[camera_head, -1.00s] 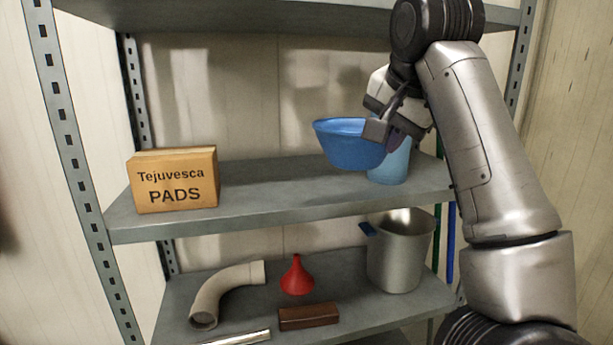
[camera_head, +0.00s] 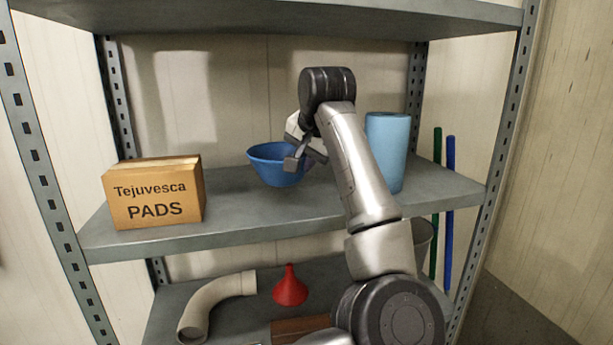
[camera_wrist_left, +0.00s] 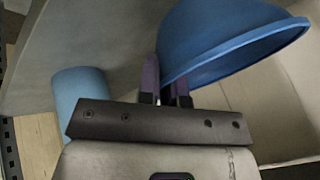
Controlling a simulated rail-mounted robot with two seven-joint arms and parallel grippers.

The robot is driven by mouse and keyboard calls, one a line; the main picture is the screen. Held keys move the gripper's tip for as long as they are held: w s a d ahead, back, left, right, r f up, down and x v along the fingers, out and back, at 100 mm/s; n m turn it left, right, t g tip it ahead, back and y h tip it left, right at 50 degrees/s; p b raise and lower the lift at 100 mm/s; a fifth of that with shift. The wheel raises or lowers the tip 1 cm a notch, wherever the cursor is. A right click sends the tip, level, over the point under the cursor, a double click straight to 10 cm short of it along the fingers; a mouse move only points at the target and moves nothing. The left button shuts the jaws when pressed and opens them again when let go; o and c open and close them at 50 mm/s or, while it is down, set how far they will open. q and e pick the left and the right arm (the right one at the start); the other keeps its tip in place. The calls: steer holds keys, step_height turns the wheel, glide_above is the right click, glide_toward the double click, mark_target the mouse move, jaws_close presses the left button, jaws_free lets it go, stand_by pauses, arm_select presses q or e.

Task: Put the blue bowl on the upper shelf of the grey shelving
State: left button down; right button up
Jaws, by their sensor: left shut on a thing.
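The blue bowl (camera_head: 268,166) is upright in the head view, over the shelf board (camera_head: 240,215) that carries the carton. My left gripper (camera_head: 296,161) is shut on the bowl's right rim. In the left wrist view the bowl (camera_wrist_left: 225,40) fills the top right, with its rim between the two fingers (camera_wrist_left: 166,88). I cannot tell whether the bowl's base touches the board. The grey shelving has another board (camera_head: 250,18) above and one (camera_head: 240,315) below. My right gripper is not in view.
A cardboard carton (camera_head: 155,192) stands left on the same board and a light blue cylinder (camera_head: 392,140) stands right, partly behind my arm. Bare board lies between carton and bowl. Below are a bent pipe (camera_head: 205,305), a red funnel (camera_head: 290,287), and a partly hidden metal pot (camera_head: 423,245).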

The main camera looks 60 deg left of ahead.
arm_select(q)
steer(key=shift+w+a+f, duration=0.2)
steer(key=shift+a+f, duration=0.1)
steer(key=shift+f, duration=1.95)
steer(key=shift+f, duration=0.1)
steer(key=c, duration=1.7)
jaws_free()
steer(key=shift+f, duration=0.1)
steer(key=o, duration=0.4)
steer(key=v, duration=1.2)
steer(key=shift+r, duration=0.2)
